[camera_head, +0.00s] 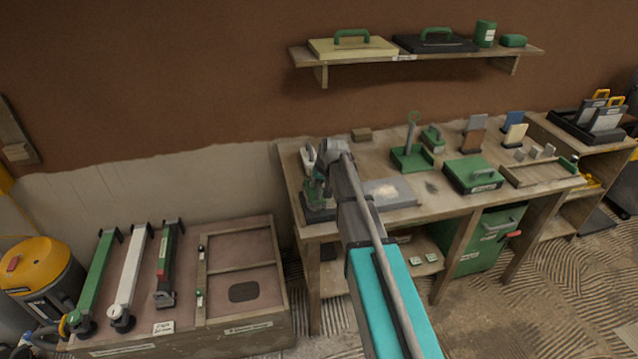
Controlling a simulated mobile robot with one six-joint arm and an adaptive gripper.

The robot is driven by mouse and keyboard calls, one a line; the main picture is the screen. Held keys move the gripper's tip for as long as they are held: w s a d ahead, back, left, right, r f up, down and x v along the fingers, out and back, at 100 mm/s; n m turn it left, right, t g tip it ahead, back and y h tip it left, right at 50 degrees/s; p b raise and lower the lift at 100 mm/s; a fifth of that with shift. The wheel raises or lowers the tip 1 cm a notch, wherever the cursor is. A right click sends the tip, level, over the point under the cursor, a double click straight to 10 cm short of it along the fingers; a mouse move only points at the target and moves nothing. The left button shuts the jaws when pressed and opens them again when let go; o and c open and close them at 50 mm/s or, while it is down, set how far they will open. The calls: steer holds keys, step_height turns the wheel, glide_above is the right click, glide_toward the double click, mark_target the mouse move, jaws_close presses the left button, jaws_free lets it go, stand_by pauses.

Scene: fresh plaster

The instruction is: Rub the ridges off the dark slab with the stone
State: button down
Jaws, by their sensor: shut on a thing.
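My gripper (318,188) is at the left end of the workbench, pointing down, with my arm crossing in front of the bench. It is shut on a dark block with green on top (319,214), which looks like the stone. The block is low over the bench top; I cannot tell whether it touches. A grey slab (401,194) with a pale patch lies just right of my wrist, partly hidden by my arm. It seems to be the slab of the task, though it looks mid-grey. Ridges are too small to make out.
The workbench (452,204) also holds a green upright-handled tool (411,155), a green case (473,175), upright plates (474,134) and a wooden tray (537,172). A wall shelf (410,57) hangs above. A low box (236,339) with long tools stands left.

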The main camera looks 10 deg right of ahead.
mark_target(307, 190)
steer(key=shift+a, duration=0.1)
steer(key=shift+a, duration=1.7)
steer(key=shift+r, duration=0.1)
steer(key=shift+r+p, duration=2.95)
steer(key=shift+p, duration=0.1)
step_height(307, 190, up, 3)
steer(key=p, duration=0.3)
steer(key=shift+s, duration=0.1)
